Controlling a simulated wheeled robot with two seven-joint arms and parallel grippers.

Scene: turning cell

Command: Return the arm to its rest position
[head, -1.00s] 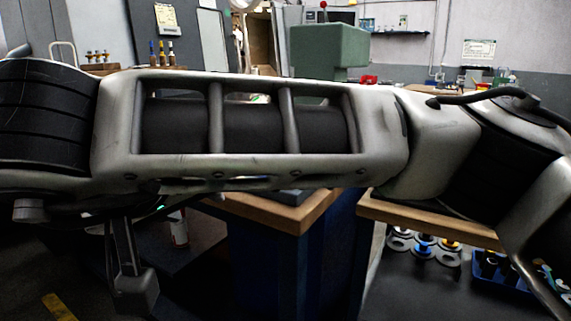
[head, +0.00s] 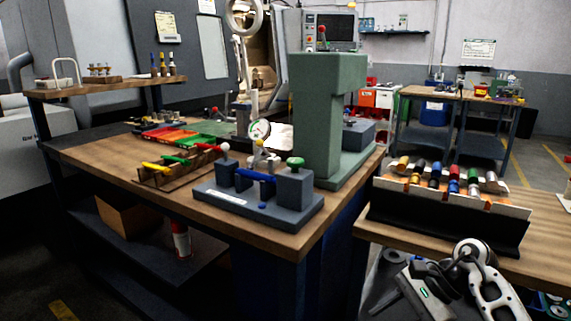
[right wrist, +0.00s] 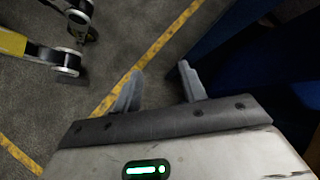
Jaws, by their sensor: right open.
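My right arm (head: 484,272) is folded low at the bottom right of the head view, beside and below the front edge of the right-hand bench. My right gripper (right wrist: 160,87) shows in the right wrist view with its two grey fingers apart and nothing between them. It is over the dark floor, with a dark blue surface close by on the right. My left gripper is in neither current view.
The main bench (head: 288,240) holds a grey fixture (head: 259,208), a green press (head: 325,120) and coloured tools. A black rack (head: 440,218) with several coloured cylinders stands on the right bench. A yellow wheeled object (right wrist: 40,50) stands on the floor.

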